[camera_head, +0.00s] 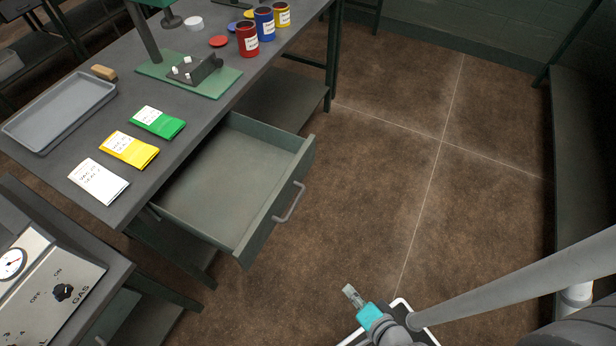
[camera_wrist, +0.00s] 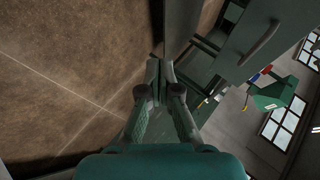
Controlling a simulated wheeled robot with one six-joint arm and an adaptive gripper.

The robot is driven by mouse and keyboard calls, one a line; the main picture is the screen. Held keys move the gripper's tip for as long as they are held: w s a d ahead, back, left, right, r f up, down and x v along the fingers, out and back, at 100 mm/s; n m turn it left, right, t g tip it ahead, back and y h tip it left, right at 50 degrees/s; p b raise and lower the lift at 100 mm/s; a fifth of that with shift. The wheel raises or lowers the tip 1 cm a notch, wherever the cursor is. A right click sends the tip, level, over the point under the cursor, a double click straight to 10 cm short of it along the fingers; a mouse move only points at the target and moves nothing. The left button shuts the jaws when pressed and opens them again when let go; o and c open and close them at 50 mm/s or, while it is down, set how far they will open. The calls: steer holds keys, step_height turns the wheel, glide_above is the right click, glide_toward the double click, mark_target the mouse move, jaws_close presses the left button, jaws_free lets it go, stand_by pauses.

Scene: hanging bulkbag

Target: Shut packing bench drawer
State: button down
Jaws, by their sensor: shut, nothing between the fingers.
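The packing bench drawer (camera_head: 215,190) is grey-green, pulled well out from under the bench (camera_head: 60,130), and looks empty inside. Its front has a grey bar handle (camera_head: 290,203), which also shows in the wrist view (camera_wrist: 260,42) at the upper right. My gripper (camera_head: 350,292) is over the floor, to the right of and nearer than the drawer front, apart from the handle. In the wrist view my gripper (camera_wrist: 160,68) has its fingers together with nothing between them.
On the bench are a grey tray (camera_head: 60,110), white, yellow and green packets (camera_head: 129,149), a green stand (camera_head: 190,80) and red, blue and yellow cans (camera_head: 265,24). A gas panel (camera_head: 45,285) stands at lower left. The floor (camera_head: 400,150) right of the drawer is clear.

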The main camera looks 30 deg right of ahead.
steer(key=w+f+m+y, duration=0.1)
steer(key=w+f+m, duration=0.3)
steer(key=w+m, duration=0.1)
steer(key=m+t+y, duration=0.5)
steer(key=m+y, duration=0.4)
steer(key=m, duration=0.2)
glide_toward(301, 174)
steer(key=x, duration=0.7)
steer(key=shift+a+r, duration=0.15)
steer(key=shift+r, duration=0.2)
